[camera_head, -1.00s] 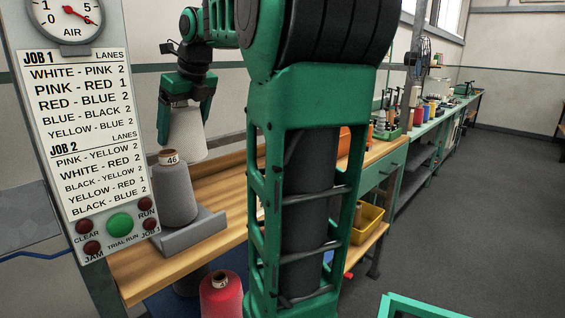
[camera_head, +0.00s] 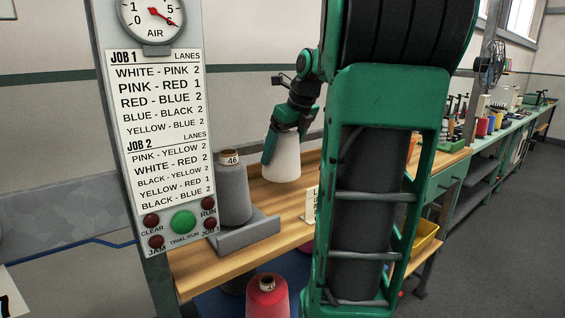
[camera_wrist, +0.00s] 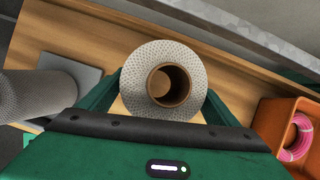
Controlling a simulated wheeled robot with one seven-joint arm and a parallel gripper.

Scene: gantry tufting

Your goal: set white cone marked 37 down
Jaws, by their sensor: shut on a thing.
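The white cone (camera_head: 283,160) is in my gripper (camera_head: 279,140), which is shut around its upper part. In the head view the cone hangs nearly upright, slightly tilted, over the wooden bench to the right of the grey cone; whether its base touches the wood I cannot tell. In the wrist view the white cone (camera_wrist: 164,80) shows from its top, with a brown tube core, between my two fingers. Its number 37 is not visible.
A grey cone marked 46 (camera_head: 233,190) stands on a grey holder (camera_head: 246,237) at left. A red cone (camera_head: 267,298) is below. An orange bin (camera_wrist: 288,128) with a pink ring stands right in the wrist view. Bare bench (camera_head: 290,200) lies around the white cone.

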